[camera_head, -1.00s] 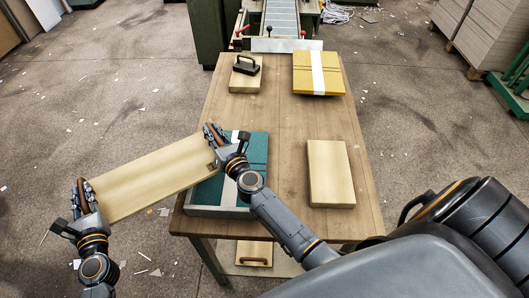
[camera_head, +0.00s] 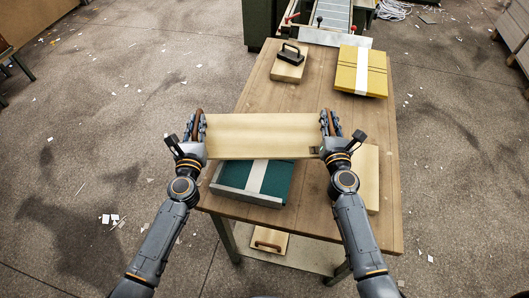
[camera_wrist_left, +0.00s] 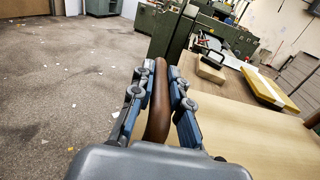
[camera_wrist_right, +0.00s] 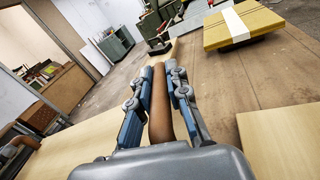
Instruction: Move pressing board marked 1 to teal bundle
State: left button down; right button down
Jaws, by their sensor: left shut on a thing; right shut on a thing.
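A pale wooden pressing board (camera_head: 262,133) hangs level between my two grippers, held by brown handles at its ends. A small dark mark shows near its right end, too small to read. My left gripper (camera_head: 197,127) is shut on the left brown handle (camera_wrist_left: 158,100). My right gripper (camera_head: 328,124) is shut on the right brown handle (camera_wrist_right: 161,105). The teal bundle (camera_head: 228,177), with a white band and grey sides, lies on the table's near left. The board covers its far edge in the head view; the gap between them cannot be judged.
The wooden table (camera_head: 300,195) also carries a plain pale board (camera_head: 369,180), partly behind my right gripper. A yellow bundle (camera_head: 376,75) lies far right, and a pale block with a black handle (camera_head: 288,64) far left. Another handled board (camera_head: 268,242) is below the table.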

pick_arm(q)
jog(key=shift+f, duration=0.1)
pick_arm(e)
jog(key=shift+f, duration=0.1)
